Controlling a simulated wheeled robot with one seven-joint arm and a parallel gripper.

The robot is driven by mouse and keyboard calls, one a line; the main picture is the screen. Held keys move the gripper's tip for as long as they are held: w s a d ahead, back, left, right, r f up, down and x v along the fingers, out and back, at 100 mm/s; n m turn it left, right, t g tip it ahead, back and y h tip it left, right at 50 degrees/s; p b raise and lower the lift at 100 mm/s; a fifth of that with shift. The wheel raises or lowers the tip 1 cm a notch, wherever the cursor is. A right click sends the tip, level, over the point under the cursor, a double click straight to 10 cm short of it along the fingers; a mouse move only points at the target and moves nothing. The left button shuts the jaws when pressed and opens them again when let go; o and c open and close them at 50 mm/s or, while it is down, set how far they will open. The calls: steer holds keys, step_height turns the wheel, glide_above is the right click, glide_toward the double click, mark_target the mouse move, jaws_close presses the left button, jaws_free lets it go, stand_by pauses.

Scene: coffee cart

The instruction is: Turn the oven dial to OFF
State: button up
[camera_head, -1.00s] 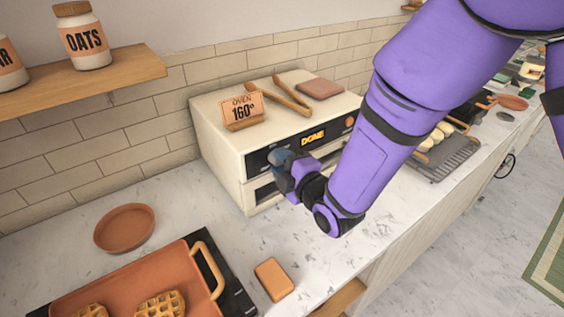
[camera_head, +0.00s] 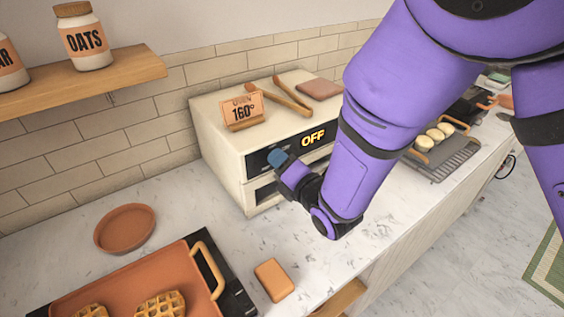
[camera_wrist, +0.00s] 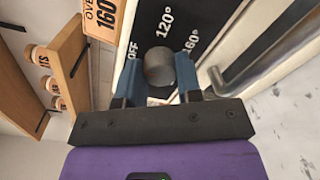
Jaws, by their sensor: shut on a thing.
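The cream oven (camera_head: 222,150) stands on the counter against the tiled wall. Its lit display (camera_head: 313,136) reads OFF. My gripper (camera_head: 278,157) is at the left end of the dark control panel and hides the dial in the head view. In the wrist view, the round grey dial (camera_wrist: 160,66) sits between the two blue fingers of my gripper (camera_wrist: 159,78), which is shut on it. The panel labels OFF, 120° and 160° show around the dial. I cannot make out a pointer mark on it.
An oven sign (camera_head: 243,110) reading 160°, tongs (camera_head: 290,98) and a brown pad (camera_head: 319,89) lie on the oven top. An oven handle (camera_wrist: 255,50) runs beside the dial. An orange tray (camera_head: 130,280) with waffles and a sponge (camera_head: 273,279) are in front.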

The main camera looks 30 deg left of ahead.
steer(key=shift+f+n, duration=0.1)
steer(key=shift+n, duration=0.3)
steer(key=o, duration=0.9)
steer(key=shift+o, duration=0.2)
steer(key=shift+s+d, duration=0.1)
steer(key=v, duration=1)
steer(key=shift+s+d, duration=0.2)
steer(key=shift+d, duration=0.05)
